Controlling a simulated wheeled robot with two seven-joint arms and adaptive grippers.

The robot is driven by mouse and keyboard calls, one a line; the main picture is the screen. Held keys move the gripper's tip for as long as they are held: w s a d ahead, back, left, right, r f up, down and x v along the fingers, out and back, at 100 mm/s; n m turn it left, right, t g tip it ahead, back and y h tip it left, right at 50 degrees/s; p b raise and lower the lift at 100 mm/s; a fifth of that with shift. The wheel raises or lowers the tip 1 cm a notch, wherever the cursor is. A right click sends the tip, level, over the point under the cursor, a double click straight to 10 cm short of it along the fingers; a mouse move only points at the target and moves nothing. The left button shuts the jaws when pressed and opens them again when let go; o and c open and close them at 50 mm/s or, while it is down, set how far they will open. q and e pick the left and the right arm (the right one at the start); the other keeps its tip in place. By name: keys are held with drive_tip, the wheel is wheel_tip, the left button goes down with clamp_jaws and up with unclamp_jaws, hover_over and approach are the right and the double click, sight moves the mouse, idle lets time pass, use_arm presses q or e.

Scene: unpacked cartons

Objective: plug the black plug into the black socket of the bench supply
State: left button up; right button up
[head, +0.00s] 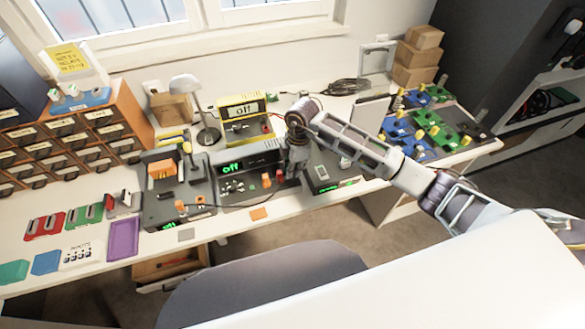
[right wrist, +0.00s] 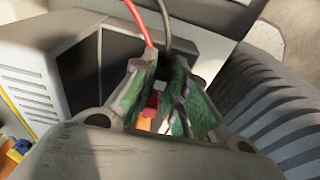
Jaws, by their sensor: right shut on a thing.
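The bench supply (head: 247,158) is a dark box with a green "off" display, in the middle of the bench. Red and orange parts show on its front at the right. My right gripper (head: 294,172) points down at the supply's right front corner. In the right wrist view its green-padded fingers (right wrist: 170,105) are shut on a dark piece, which I take as the black plug (right wrist: 172,72). A black lead (right wrist: 165,20) and a red lead (right wrist: 139,18) run up there. A red and orange part shows between the fingertips. The black socket is hidden, so I cannot tell whether the plug touches it. My left gripper is out of view.
A yellow meter (head: 241,106) and a lamp (head: 186,86) stand behind the supply. A grey box with a green display (head: 323,183) is close on the right. Another device (head: 176,205) is on the left. Blue and green trays (head: 411,132) lie further right.

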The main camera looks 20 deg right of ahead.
drive_tip(key=shift+f, duration=0.1)
drive_tip(key=o, duration=0.7)
drive_tip(key=shift+c, duration=0.2)
drive_tip(key=shift+o, duration=1)
drive_tip(key=shift+d+r, duration=0.1)
drive_tip(key=shift+r, duration=0.65)
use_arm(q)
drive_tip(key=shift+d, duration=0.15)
use_arm(e)
wheel_tip(320, 180, up, 10)
drive_tip(key=d, duration=0.1)
drive_tip(key=shift+d+r, duration=0.15)
drive_tip(key=shift+r, duration=0.1)
